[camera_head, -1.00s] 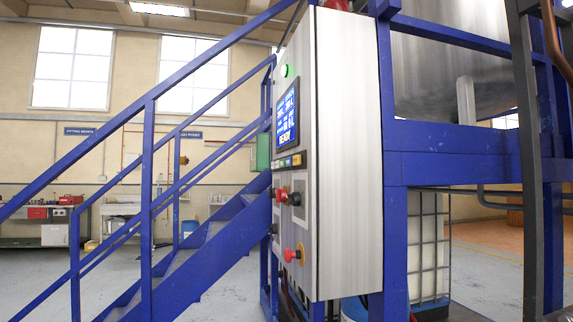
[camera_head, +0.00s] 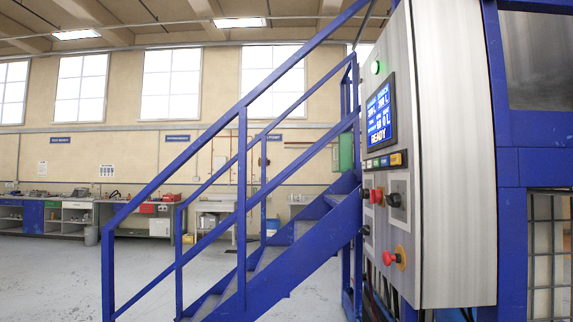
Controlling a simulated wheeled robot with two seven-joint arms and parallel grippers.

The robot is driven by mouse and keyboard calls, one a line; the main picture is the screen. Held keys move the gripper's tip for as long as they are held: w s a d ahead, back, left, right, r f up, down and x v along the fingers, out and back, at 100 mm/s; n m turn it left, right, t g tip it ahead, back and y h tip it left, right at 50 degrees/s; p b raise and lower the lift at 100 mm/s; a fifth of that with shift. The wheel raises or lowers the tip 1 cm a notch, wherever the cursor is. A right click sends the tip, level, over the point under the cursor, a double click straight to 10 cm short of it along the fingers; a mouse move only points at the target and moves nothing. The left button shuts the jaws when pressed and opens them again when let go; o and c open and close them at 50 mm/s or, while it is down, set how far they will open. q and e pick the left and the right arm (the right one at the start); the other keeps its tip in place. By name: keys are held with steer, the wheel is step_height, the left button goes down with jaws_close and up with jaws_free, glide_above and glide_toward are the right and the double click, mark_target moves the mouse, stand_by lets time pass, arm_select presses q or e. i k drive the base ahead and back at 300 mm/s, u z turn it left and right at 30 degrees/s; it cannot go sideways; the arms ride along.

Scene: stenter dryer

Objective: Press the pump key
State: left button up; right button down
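The grey control cabinet (camera_head: 455,160) stands at the right, its front panel seen at a slant facing left. A lit blue screen (camera_head: 380,114) on it reads READY at the bottom. A row of small coloured keys (camera_head: 385,161) sits just under the screen; I cannot read their labels, so I cannot tell which is the pump key. A green lamp (camera_head: 375,67) is lit above the screen. Below the keys are a red knob (camera_head: 376,196), a black knob (camera_head: 394,200) and a red mushroom button on a yellow plate (camera_head: 394,258). Neither of my grippers is in view.
Blue stairs with railings (camera_head: 290,245) rise toward the cabinet from the left, close to its front. A blue frame (camera_head: 510,150) stands right of the cabinet. Workbenches (camera_head: 75,218) line the far wall. The grey floor (camera_head: 60,285) at left is clear.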

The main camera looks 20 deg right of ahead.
mark_target(386, 161)
steer(key=u, duration=0.6)
steer(key=i, duration=1.35)
steer(key=z, duration=1.9)
